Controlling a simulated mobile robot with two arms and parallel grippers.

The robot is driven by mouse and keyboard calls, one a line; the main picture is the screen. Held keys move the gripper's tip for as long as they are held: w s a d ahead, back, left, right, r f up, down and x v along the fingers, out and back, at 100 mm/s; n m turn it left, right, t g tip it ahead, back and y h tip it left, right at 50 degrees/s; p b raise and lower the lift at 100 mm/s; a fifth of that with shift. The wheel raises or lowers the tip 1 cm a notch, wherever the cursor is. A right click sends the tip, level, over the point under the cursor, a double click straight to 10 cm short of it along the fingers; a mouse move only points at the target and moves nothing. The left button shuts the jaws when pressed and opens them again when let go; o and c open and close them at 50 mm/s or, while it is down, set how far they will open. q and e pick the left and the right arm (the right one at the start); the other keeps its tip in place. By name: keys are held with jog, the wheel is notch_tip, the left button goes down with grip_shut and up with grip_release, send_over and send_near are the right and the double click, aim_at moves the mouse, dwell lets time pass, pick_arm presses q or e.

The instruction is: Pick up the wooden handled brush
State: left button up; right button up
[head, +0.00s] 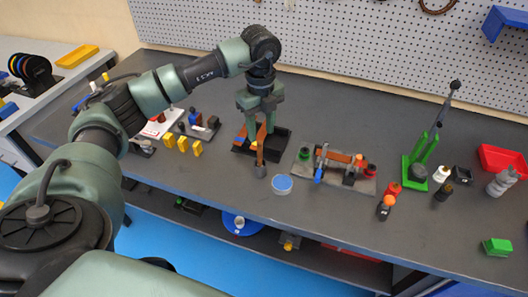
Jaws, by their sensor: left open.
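My left gripper (258,127) comes in from the left and points down over a small black tray (278,142) on the grey workbench. It is open. A brown wooden piece with a dark grey end, which looks like the wooden handled brush (260,152), stands or leans at the tray's front side just below the fingers. Its dark end reaches past the tray's front edge. Another brown piece (250,131) shows beside it, partly hidden by the gripper. I cannot tell whether the fingers touch either piece. My right gripper is not in view.
Right of the tray are a round blue-topped dish (282,184) and a busbar fixture (338,166). A green bender (417,172), small bottles (442,192) and a red bin (503,161) stand farther right. Yellow blocks (183,145) lie left. A pegboard (330,40) rises behind.

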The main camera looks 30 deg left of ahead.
aim_at(259, 142)
pick_arm(q)
jog(key=f+p, duration=0.1)
jog(key=f, duration=0.2)
jog(key=s+f+p, duration=0.1)
jog(key=f+p, duration=0.1)
jog(key=f, duration=0.1)
jog(key=shift+s+d+f, duration=0.1)
jog(key=shift+s+d, duration=0.05)
jog(key=shift+f, duration=0.5)
grip_shut()
